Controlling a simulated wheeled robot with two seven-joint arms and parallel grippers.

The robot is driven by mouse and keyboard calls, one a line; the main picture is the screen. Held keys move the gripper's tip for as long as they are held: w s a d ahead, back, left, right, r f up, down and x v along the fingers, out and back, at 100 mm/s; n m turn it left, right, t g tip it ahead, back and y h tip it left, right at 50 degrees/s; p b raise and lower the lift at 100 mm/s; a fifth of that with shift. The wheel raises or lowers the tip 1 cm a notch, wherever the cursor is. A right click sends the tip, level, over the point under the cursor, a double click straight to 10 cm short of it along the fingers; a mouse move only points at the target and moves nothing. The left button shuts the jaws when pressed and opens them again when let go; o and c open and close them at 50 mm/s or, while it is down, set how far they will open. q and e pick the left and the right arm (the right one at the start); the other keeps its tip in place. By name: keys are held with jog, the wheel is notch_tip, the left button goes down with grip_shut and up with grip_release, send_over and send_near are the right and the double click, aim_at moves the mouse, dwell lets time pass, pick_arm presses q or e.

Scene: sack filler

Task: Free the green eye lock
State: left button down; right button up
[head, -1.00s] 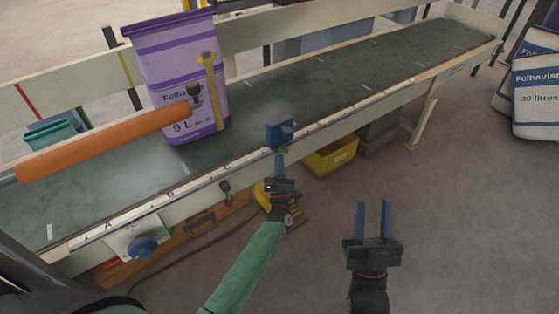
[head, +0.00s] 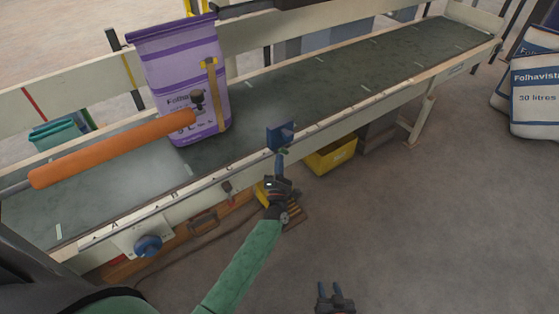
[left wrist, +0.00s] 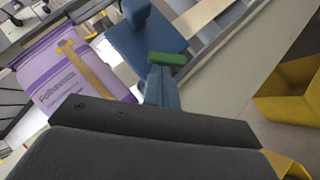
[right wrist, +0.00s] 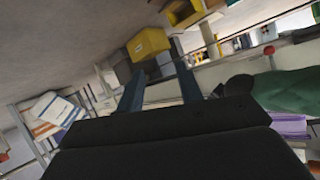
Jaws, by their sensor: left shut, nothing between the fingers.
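The green eye lock (head: 284,151) is a small green piece below a blue bracket (head: 280,135) at the front edge of the conveyor. In the left wrist view the green lock (left wrist: 167,58) lies across the front of the blue bracket (left wrist: 145,42). My left gripper (head: 279,161) is shut and empty, with its blue fingertips just below the lock. In the left wrist view the fingertips (left wrist: 161,76) meet the lock's lower edge in the picture; I cannot tell whether they touch it. My right gripper (head: 331,287) is open and empty, low over the floor; its spread fingers show in the right wrist view (right wrist: 160,88).
A purple sack (head: 175,75) stands on the conveyor belt (head: 320,75), behind an orange roller (head: 110,149). A blue knob (head: 148,246) is on the conveyor's front. A yellow bin (head: 331,155) sits below it. White sacks (head: 535,95) stand at right.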

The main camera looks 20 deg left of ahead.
jog(key=s+f+g+p, duration=0.2)
jog(key=s+f+g, duration=0.2)
jog(key=s+f, duration=0.35)
pick_arm(q)
jog(key=m+g+h+p, duration=0.1)
jog(key=p, duration=0.1)
jog(key=r+m+h+p, duration=0.1)
jog(key=m+p, duration=0.1)
jog(key=p, duration=0.1)
jog(key=m+g+p, duration=0.1)
jog(key=p, duration=0.2)
jog(key=shift+w+r+m+g+h, duration=0.1)
jog(key=shift+r+m+g+h, duration=0.2)
jog(key=shift+r+m+h, duration=0.1)
pick_arm(e)
notch_tip(320, 180, up, 16)
jog(key=g, duration=0.1)
jog(key=shift+w+d+r+g+h, duration=0.15)
jog(key=shift+w+d+g+h, duration=0.05)
jog(key=shift+d+g+h, duration=0.15)
pick_arm(q)
jog(key=shift+f, duration=0.1)
